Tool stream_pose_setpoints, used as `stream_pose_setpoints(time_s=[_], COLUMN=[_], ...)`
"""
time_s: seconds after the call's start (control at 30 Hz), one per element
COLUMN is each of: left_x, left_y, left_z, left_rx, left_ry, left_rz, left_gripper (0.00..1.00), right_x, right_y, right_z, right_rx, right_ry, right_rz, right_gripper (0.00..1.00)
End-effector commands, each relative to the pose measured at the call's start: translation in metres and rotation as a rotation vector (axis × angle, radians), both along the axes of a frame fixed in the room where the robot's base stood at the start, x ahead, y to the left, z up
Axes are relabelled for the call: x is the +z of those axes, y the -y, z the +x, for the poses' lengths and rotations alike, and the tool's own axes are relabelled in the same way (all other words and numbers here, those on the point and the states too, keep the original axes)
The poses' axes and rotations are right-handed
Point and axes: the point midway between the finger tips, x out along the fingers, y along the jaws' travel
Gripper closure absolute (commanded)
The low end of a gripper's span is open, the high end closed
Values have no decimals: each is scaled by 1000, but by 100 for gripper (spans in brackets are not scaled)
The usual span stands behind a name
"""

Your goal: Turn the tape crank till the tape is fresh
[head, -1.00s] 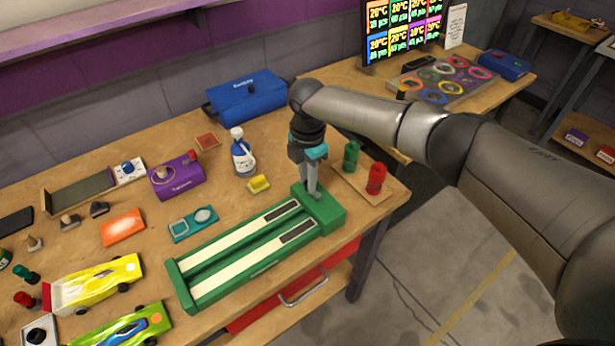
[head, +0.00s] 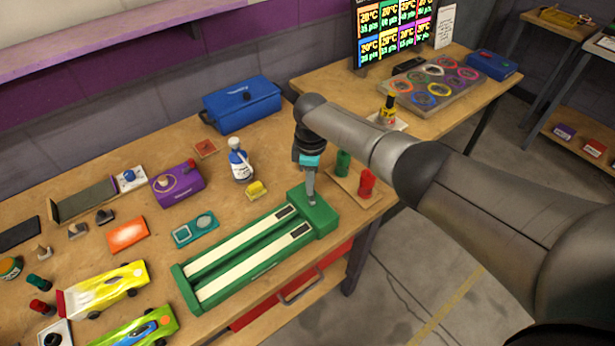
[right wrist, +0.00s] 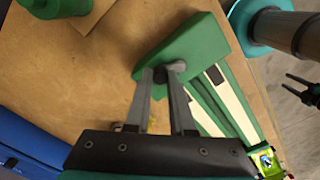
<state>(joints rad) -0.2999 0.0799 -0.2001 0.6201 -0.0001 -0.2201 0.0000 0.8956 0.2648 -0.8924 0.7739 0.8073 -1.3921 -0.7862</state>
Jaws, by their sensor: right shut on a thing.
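The green two-lane track (head: 250,262) lies on the wooden bench, with two cream strips and a dark patch near the right end of each. The rest of the crank is mostly hidden by the fingers.
A red and a green cylinder (head: 366,184) stand on a board just right of the end block. A white-blue bottle (head: 240,163) and a yellow sponge (head: 256,189) stand behind the track. A blue toolbox (head: 243,104) is at the back. Toy cars (head: 108,289) lie at left.

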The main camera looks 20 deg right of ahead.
Motion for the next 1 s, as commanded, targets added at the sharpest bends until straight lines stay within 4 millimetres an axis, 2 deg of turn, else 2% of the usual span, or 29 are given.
stream_pose_setpoints(time_s=[1.0], left_x=[61], left_y=[0], left_z=[0], left_rx=[0], left_ry=[0], left_rz=[0], left_gripper=[50], right_x=[3], right_y=[21], right_z=[-16], right_rx=[-958], right_ry=[-2], right_rz=[-1], right_gripper=[100])
